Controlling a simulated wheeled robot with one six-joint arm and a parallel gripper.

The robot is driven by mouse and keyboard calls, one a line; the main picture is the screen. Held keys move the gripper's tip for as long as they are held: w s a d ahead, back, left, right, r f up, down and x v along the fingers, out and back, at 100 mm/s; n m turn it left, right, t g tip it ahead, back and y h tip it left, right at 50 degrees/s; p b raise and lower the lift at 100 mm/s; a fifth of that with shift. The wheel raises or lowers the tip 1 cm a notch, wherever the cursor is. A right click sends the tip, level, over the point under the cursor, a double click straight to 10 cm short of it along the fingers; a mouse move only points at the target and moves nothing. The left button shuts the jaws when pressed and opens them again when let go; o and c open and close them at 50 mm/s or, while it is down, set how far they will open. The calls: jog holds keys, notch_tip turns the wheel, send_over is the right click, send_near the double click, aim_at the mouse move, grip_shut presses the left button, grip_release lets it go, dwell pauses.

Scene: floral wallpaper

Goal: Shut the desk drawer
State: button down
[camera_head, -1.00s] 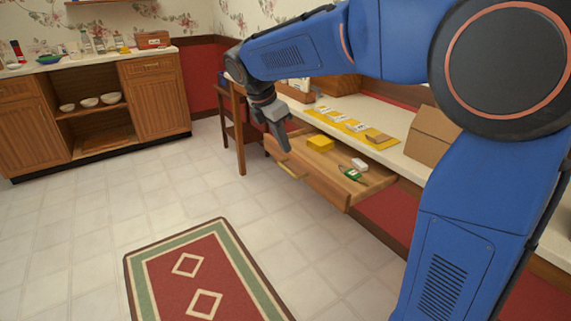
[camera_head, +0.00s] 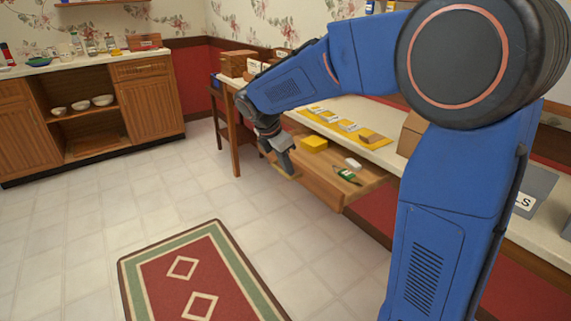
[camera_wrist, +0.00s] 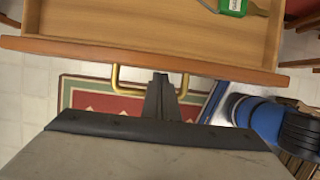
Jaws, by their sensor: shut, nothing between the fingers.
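The wooden desk drawer (camera_head: 345,190) is pulled out from under the pale desk top (camera_head: 372,110). Its front panel (camera_wrist: 70,47) crosses the wrist view, with a brass handle (camera_wrist: 121,84) on its outer face. My gripper (camera_head: 291,170) is at the drawer's front on the handle side. In the wrist view my gripper's fingers (camera_wrist: 161,92) are shut and empty, overlapping the middle of the handle. I cannot tell whether they touch it. Inside the drawer lie a yellow block (camera_head: 314,143), a white item (camera_head: 353,162) and a green-labelled item (camera_head: 347,175).
A red and green rug (camera_head: 195,270) lies on the tiled floor in front. A wooden cabinet (camera_head: 150,100) stands at the back left. Yellow packets (camera_head: 347,125) and a cardboard box (camera_head: 411,133) sit on the desk. The floor between rug and cabinet is clear.

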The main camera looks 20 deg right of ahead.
aim_at(334, 158)
jog(key=w+d, duration=0.2)
jog(key=d, duration=0.4)
jog(key=w+d, duration=0.2)
jog(key=d, duration=0.4)
jog(key=w+d, duration=0.1)
jog(key=d, duration=0.5)
jog(key=shift+w, duration=0.4)
jog(key=shift+a+r, duration=0.1)
jog(key=shift+r, duration=0.05)
